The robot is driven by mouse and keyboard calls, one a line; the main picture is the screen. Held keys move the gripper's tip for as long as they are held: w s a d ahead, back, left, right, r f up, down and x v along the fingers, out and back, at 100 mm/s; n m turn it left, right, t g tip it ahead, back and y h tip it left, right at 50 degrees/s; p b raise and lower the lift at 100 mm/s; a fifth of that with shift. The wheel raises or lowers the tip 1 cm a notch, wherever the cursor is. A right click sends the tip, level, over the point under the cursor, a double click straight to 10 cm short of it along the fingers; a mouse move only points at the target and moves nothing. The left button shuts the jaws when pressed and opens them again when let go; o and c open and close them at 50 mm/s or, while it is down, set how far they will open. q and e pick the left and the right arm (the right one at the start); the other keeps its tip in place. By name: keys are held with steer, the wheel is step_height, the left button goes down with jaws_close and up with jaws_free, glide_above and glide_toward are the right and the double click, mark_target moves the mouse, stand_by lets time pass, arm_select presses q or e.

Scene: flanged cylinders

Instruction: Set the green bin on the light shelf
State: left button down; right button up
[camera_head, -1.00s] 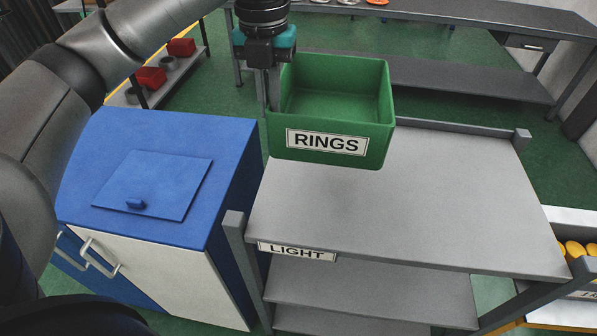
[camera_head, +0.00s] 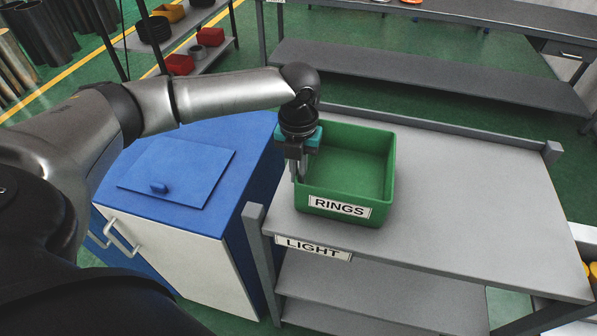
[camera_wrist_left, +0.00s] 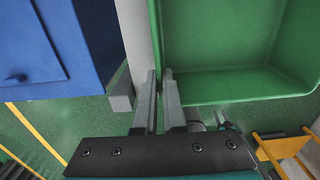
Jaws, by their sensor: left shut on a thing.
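The green bin (camera_head: 345,165), labelled RINGS, is upright and looks empty. It is at the left end of the grey top board of the light shelf (camera_head: 460,200), whose front edge has a LIGHT label. The bin's base looks on the board; a very small gap cannot be ruled out. My left gripper (camera_head: 297,172) points down at the bin's left side, shut on its left wall. In the left wrist view, the fingers (camera_wrist_left: 160,78) are at the wall of the bin (camera_wrist_left: 225,50). My right gripper is not in view.
A blue cabinet (camera_head: 200,145) stands left of the shelf. The shelf board is bare to the right of the bin, with a raised rail (camera_head: 440,130) along the back. A long grey bench (camera_head: 470,25) stands behind, and a rack with red bins (camera_head: 180,64) is at the back left.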

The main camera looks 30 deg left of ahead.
arm_select(q)
steer(key=shift+w+f, duration=0.1)
steer(key=shift+f, duration=0.05)
steer(key=c, duration=1.4)
jaws_free()
steer(key=shift+f, duration=0.15)
steer(key=shift+c, duration=0.2)
steer(key=o, duration=0.4)
steer(key=shift+o, duration=0.2)
step_height(320, 180, up, 12)
steer(key=shift+b, duration=0.4)
